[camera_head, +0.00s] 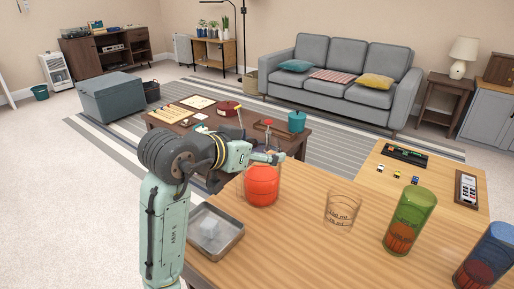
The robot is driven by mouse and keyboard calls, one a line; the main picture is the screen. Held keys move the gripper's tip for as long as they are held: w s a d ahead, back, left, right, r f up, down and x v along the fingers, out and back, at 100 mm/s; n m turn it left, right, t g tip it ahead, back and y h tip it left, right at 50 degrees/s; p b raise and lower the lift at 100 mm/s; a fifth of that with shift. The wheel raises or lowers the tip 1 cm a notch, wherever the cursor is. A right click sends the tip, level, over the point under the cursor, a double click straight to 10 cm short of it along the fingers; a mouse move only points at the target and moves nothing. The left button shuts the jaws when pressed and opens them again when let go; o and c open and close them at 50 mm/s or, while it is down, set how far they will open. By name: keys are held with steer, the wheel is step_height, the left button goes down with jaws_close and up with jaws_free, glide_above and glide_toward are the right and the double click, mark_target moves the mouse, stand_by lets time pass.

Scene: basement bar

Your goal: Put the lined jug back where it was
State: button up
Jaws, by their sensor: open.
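A rounded clear vessel with red-orange contents (262,190) stands on the wooden table (300,240), next to my gripper. A clear glass with dark markings (342,207) stands to its right. A green glass (411,213) and a blue glass (487,253), both with reddish contents, stand further right. I cannot tell for sure which of these is the lined jug. My gripper (268,157) is open at the upper rim of the red-orange vessel. The overlap hides whether it touches the rim.
A metal tray (213,238) with a pale block lies at the table's left edge, beside my arm. Toy cars (397,174), a dark game tray (405,154) and a calculator-like device (466,187) lie at the far right. A low dark table (318,128) stands behind.

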steer(key=b+v, duration=0.2)
steer(key=v, duration=1)
